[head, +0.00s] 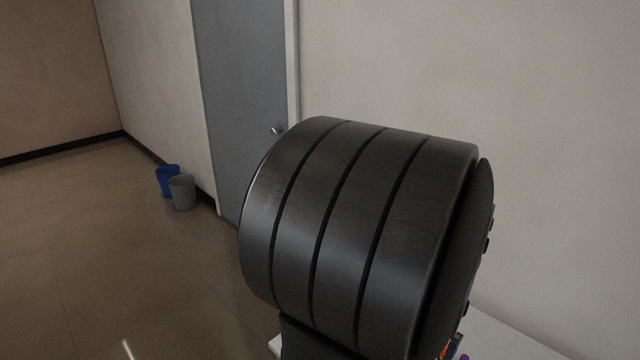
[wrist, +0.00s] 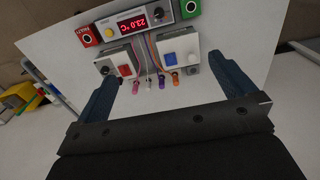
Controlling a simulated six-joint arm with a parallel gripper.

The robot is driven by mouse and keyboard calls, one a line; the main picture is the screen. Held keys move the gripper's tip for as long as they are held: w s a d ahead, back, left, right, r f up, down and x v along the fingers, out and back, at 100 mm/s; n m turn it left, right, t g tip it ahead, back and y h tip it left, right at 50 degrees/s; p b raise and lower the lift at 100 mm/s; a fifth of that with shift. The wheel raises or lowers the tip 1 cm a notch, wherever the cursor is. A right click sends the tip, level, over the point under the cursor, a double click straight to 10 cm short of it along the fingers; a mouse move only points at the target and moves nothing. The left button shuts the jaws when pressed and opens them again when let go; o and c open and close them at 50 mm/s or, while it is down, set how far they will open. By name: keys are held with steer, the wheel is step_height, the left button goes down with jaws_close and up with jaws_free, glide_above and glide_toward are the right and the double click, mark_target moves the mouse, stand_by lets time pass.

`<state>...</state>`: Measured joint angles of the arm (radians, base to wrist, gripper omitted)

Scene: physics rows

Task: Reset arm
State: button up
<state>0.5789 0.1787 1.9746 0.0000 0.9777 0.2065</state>
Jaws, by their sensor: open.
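My gripper (wrist: 163,68) shows in the wrist view with its two blue-grey fingers wide apart and nothing between them. The fingers appear apart from all of these. In the head view my dark arm hides most of the table.
A yellow bin (wrist: 12,78) is at the left edge. Blue (head: 166,181) and grey (head: 182,192) buckets stand on the floor near a grey door (head: 240,90).

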step_height(320, 180, down, 10)
step_height(320, 180, up, 10)
steer(key=r, duration=0.1)
steer(key=w+a+f+m+t+h, duration=0.1)
steer(key=w+f+m+t, duration=0.1)
steer(key=w+f+m, duration=0.4)
steer(key=w+a+f+m+t, duration=0.1)
steer(key=w+f+m+t, duration=0.15)
steer(key=f+m, duration=0.55)
steer(key=s+d+f+m+g+h, duration=0.2)
steer(key=s+d+f+m+h, duration=0.15)
steer(key=s+m, duration=0.35)
steer(key=s+d+f+m+g+h, duration=0.2)
steer(key=s+f+m+g+h, duration=0.1)
steer(key=s+f+m+h, duration=0.25)
steer(key=shift+m, duration=0.25)
steer(key=shift+w+a+r, duration=0.15)
steer(key=shift+w+a, duration=0.55)
steer(key=shift+w, duration=0.15)
steer(key=shift+w+a+r, duration=0.15)
steer(key=shift+w+a, duration=0.5)
steer(key=shift+w, duration=0.15)
